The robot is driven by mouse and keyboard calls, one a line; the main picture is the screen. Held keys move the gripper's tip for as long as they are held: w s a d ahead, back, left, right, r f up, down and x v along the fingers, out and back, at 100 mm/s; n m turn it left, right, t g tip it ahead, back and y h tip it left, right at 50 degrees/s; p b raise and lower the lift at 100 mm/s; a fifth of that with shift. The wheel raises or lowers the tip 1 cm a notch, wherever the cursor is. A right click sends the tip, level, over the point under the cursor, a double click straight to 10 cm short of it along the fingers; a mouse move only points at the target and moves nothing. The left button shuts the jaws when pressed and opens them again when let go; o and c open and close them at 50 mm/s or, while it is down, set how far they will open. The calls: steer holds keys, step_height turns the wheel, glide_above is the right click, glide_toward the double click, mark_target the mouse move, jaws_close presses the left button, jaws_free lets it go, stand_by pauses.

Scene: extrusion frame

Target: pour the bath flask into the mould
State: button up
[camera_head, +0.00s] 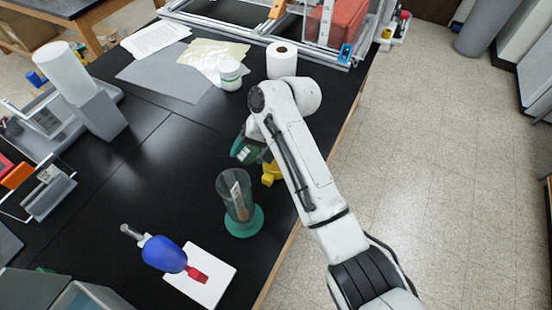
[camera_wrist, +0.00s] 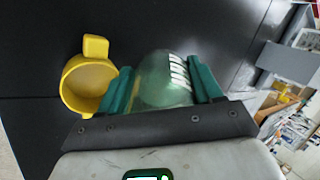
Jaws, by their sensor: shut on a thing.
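My gripper (camera_wrist: 163,88) is shut on a clear, green-tinted flask with white marks (camera_wrist: 158,78), its green fingers on either side of it. In the head view my gripper (camera_head: 245,148) is over the black bench, partly hidden by my arm, and little of the flask can be told apart there. A yellow cup-shaped piece with a square tab, apparently the mould (camera_wrist: 88,84), is beside the left finger in the wrist view, its round opening visible. In the head view the mould (camera_head: 271,175) is partly hidden behind my arm. I cannot tell whether the flask holds liquid.
A clear cylinder on a green base (camera_head: 243,222) stands near the bench's front edge. A blue bulb (camera_head: 164,254) lies by a white pad (camera_head: 210,277). A white jar (camera_head: 230,75) and paper roll (camera_head: 282,60) stand behind. The bench (camera_head: 160,165) is clear left of my gripper.

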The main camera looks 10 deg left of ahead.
steer(key=shift+w+d+r+y, duration=0.1)
steer(key=shift+d+r+y, duration=0.4)
steer(key=shift+r+y, duration=0.15)
steer(key=shift+d+g+y, duration=0.15)
steer(key=shift+g+y, duration=0.15)
steer(key=shift+y, duration=0.55)
steer(key=shift+f+y, duration=0.7)
steer(key=shift+y, duration=0.6)
steer(key=shift+f+g+b, duration=0.15)
steer(key=shift+g+b, duration=0.15)
steer(key=shift+b, duration=0.25)
steer(key=shift+y+b, duration=0.4)
steer(key=shift+r+y, duration=0.2)
steer(key=shift+y, duration=0.1)
steer(key=shift+r+y+b, duration=0.25)
steer(key=shift+y+b, duration=0.35)
steer(key=shift+b, duration=0.1)
steer(key=shift+f+g+y+b, duration=0.35)
steer(key=shift+y+b, duration=0.45)
steer(key=shift+b, duration=0.6)
steer(key=shift+d+r+y+b, duration=0.25)
steer(key=shift+r+y+b, duration=0.3)
steer(key=shift+y+b, duration=0.65)
